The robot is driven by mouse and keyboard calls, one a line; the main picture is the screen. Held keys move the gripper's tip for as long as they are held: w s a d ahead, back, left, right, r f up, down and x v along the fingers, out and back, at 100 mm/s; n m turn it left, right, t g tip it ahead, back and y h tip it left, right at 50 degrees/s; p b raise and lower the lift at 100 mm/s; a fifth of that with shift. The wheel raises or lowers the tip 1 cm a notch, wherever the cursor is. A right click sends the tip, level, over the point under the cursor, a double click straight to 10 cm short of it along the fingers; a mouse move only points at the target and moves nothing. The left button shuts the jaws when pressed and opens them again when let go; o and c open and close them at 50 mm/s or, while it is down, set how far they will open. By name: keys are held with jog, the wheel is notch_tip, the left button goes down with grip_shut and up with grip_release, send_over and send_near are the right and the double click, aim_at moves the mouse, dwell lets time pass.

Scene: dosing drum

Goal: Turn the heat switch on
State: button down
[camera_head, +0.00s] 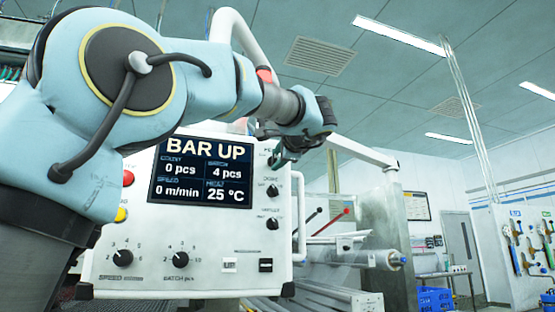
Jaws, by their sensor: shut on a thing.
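A white control panel (125,215) fills the middle of the head view. Its screen (202,177) reads BAR UP, 0 pcs, 4 pcs, 0 m/min and 25 °C. My gripper (279,160) is at the panel's upper right edge, beside a partly hidden label above two dark rotary switches. The upper of these switches (272,190) and the lower one (272,223) stand clear of the gripper. The gripper is shut on what appears to be the heat switch, which the fingers hide; its position cannot be read.
Two numbered knobs, one on the left (123,257) and one in the middle (181,259), sit low on the panel with a white rocker (229,265) and a black rocker (265,265). A white handle rail (298,215) runs along the panel's right edge. A roller machine (360,258) stands behind.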

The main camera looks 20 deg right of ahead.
jog(key=m+p, duration=0.1)
jog(key=m, duration=0.4)
jog(key=shift+f, duration=0.1)
jog(key=shift+m, duration=0.3)
dwell(0.4)
jog(key=shift+c, duration=2.2)
grip_release()
jog(key=shift+s, duration=0.1)
jog(key=s+a+b, duration=0.1)
jog(key=s+b, duration=0.2)
jog(key=s, duration=0.7)
jog(key=shift+s+a+b, duration=0.15)
jog(key=shift+s+b, duration=0.15)
